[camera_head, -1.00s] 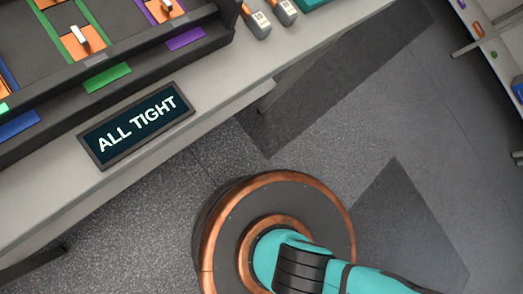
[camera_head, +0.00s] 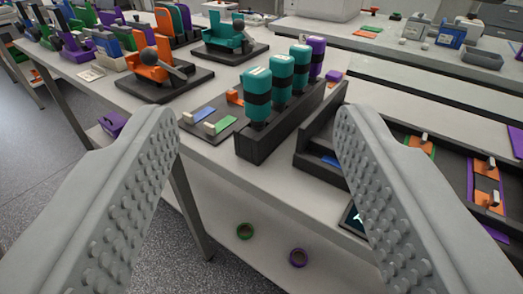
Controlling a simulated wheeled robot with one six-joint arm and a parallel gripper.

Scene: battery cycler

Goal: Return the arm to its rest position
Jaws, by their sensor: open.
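My gripper (camera_head: 256,150) shows as two grey studded fingers, one at each side of the view. The fingers are wide apart with nothing between them. Beyond and below them is the workbench (camera_head: 215,155). A black rack (camera_head: 262,148) on it holds several upright cylinders, teal ones (camera_head: 257,90) and a purple one (camera_head: 316,55). The black cycler tray (camera_head: 325,150) with orange, purple and green slots (camera_head: 485,185) lies to the right. The dark display (camera_head: 352,220) is mostly hidden behind the right finger, and its text cannot be read.
An orange clamp fixture (camera_head: 150,68) and a teal one (camera_head: 228,42) stand on the bench at the back left. Another bench (camera_head: 330,30) stands behind. Open floor (camera_head: 40,140) is at the left.

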